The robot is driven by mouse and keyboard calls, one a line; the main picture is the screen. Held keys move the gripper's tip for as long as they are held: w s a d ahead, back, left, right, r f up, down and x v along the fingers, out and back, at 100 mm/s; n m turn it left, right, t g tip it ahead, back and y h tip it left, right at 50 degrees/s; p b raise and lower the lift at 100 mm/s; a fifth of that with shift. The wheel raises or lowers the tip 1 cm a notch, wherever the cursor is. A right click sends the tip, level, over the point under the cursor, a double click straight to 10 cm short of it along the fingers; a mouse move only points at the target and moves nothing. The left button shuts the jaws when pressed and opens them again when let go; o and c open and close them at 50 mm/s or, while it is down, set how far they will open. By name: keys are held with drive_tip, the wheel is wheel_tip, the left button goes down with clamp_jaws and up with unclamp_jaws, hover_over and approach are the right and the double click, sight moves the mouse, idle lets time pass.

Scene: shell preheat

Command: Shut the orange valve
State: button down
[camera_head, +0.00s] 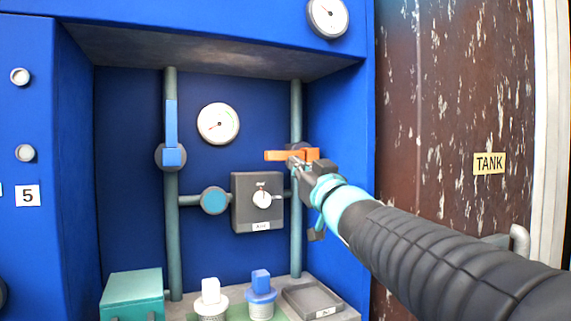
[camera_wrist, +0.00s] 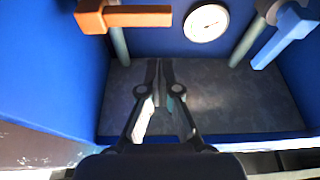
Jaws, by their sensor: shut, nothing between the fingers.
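The orange valve (camera_head: 276,155) is on the right vertical pipe in the blue recess. Its bar handle lies level, crosswise to the pipe. In the wrist view the orange handle (camera_wrist: 138,16) is at the top left, also crosswise to its pipe. My gripper (camera_head: 294,162) overlaps the middle of the handle in the head view and hides part of it. In the wrist view my gripper (camera_wrist: 160,64) has its fingers together and empty, with a visible gap between them and the handle. Contact by other parts of the gripper cannot be told.
A blue valve (camera_head: 171,135) is on the left pipe, handle upright. A round gauge (camera_head: 218,124) is on the back wall, and a grey box with a knob (camera_head: 257,202) is below. A teal box (camera_head: 132,297), white and blue-topped items and a small tray (camera_head: 313,301) stand below.

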drive_tip(key=shift+a, duration=0.1)
drive_tip(key=s+d+f+m+g+h, duration=0.1)
drive_tip(key=d+f+m+g+h, duration=0.25)
drive_tip(key=f, duration=0.65)
drive_tip(key=s+d+f+g+h, duration=0.1)
drive_tip(key=d+f+g+h, duration=0.35)
drive_tip(key=f, duration=0.65)
drive_tip(key=s+f+g+p, duration=0.1)
drive_tip(key=s+f+g, duration=0.1)
drive_tip(key=s+f, duration=0.3)
drive_tip(key=s+f+m+g, duration=0.1)
drive_tip(key=s+f, duration=0.5)
drive_tip(key=s, duration=0.7)
drive_tip(key=s+f+g+p, duration=0.1)
drive_tip(key=s+f+g, duration=0.2)
drive_tip(key=s+f, duration=0.3)
drive_tip(key=s, duration=0.4)
drive_tip(key=shift+d+f+g+p, duration=0.15)
drive_tip(key=shift+f+g+p, duration=0.15)
drive_tip(key=shift+g, duration=0.1)
